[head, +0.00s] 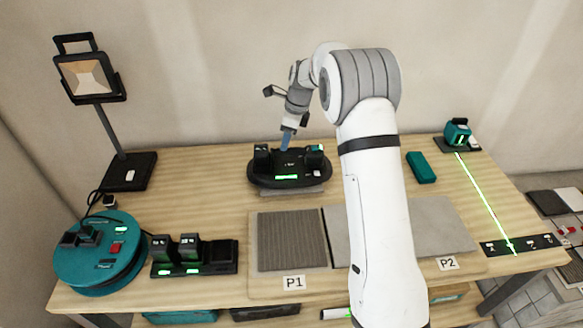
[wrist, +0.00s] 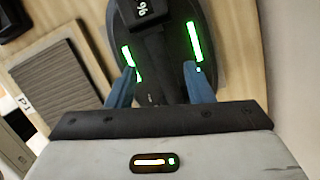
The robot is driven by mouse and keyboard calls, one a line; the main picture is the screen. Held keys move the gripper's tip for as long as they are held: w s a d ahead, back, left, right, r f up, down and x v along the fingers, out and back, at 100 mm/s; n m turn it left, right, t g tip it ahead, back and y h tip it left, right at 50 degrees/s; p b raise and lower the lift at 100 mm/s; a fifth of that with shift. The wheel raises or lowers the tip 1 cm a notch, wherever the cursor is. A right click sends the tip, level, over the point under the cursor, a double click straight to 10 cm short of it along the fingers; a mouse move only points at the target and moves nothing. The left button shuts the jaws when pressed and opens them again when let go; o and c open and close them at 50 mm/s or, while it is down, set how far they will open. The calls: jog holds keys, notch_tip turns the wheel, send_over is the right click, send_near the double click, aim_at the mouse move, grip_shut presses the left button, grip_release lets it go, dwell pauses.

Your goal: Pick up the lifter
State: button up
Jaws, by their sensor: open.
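The lifter (head: 262,176) is a black oval device with a raised handle and small green lights. It stands at the back middle of the bench on a light grey block. My gripper (head: 286,146) is at the lifter's handle, pointing down. In the wrist view, the two blue fingers of my gripper (wrist: 160,78) are apart, one on each side of the lifter's dark handle (wrist: 152,45). I cannot tell whether either finger touches it. Part of the lifter is hidden below the gripper body in that view.
A ribbed tile (head: 292,240) lies by the P1 label, with plain grey tiles to its right, partly behind my arm. A teal reel (head: 98,262), a black charger (head: 222,257), a work lamp (head: 130,172), a teal box (head: 421,167) and a laser level (head: 457,134) stand around.

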aim_at(291, 148)
jog(key=n+h, duration=0.1)
jog(key=w+n+h, duration=0.1)
jog(key=n, duration=0.1)
jog(key=shift+d+f+g, duration=0.2)
jog(key=shift+g, duration=0.1)
jog(key=shift+f+h, duration=0.2)
jog(key=shift+h, duration=0.1)
jog(key=f, duration=0.4)
jog(key=d+f+p, duration=0.1)
jog(key=f, duration=0.1)
jog(key=shift+s+f, duration=0.15)
jog(key=shift+s, duration=0.25)
jog(key=shift+f, duration=0.5)
jog(key=shift+f, duration=0.25)
jog(key=shift+c, duration=0.5)
grip_shut()
jog(key=shift+w+a+r, duration=0.1)
jog(key=shift+w+r, duration=0.05)
jog(key=shift+r, duration=0.05)
